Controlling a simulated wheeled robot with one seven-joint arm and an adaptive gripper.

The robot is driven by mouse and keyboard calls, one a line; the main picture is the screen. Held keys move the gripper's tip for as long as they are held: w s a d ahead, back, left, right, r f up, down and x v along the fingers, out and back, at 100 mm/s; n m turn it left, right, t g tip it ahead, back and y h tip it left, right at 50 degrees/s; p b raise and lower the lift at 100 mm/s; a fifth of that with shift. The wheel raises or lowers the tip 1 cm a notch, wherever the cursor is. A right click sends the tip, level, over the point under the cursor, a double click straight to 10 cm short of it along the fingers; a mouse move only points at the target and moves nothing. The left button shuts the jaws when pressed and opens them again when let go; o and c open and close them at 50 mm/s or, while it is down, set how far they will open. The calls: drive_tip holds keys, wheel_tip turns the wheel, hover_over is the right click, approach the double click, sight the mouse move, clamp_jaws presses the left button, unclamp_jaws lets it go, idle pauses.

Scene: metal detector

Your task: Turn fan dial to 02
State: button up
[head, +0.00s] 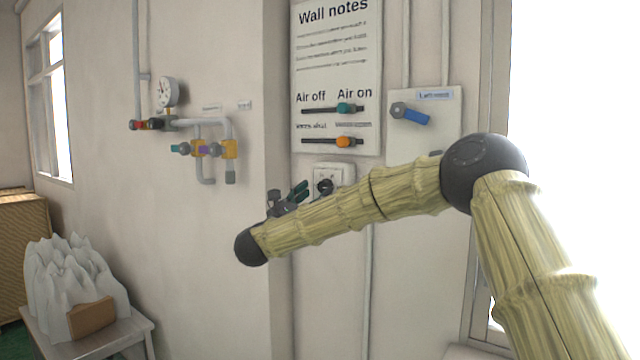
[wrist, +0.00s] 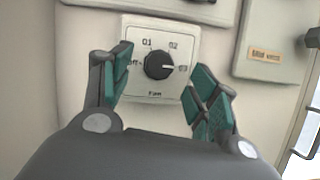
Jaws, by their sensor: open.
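The fan dial (wrist: 158,66) is a round black knob on a square white wall plate (wrist: 143,93) marked off, 01, 02, 03 and Fan. Its white pointer line points right, at the 03 mark. In the head view the dial (head: 324,187) sits below the wall notes board, partly behind my arm. My gripper (wrist: 160,80) is open in the wrist view, with one green-padded finger on each side of the dial. The fingers look apart from the knob; their exact distance from the wall is hard to tell. In the head view my gripper (head: 297,194) is left of the plate.
Above the dial is a wall notes board (head: 340,80) with a teal slider (head: 346,107) and an orange slider (head: 344,142). A panel with a blue lever (head: 413,116) is to the right. Pipes with a gauge (head: 167,92) and valves are at left.

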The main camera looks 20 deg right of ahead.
sight(324, 187)
drive_tip(key=shift+p+x, duration=0.55)
drive_tip(key=shift+x, duration=0.85)
drive_tip(key=shift+c, duration=0.3)
drive_tip(key=c, duration=0.9)
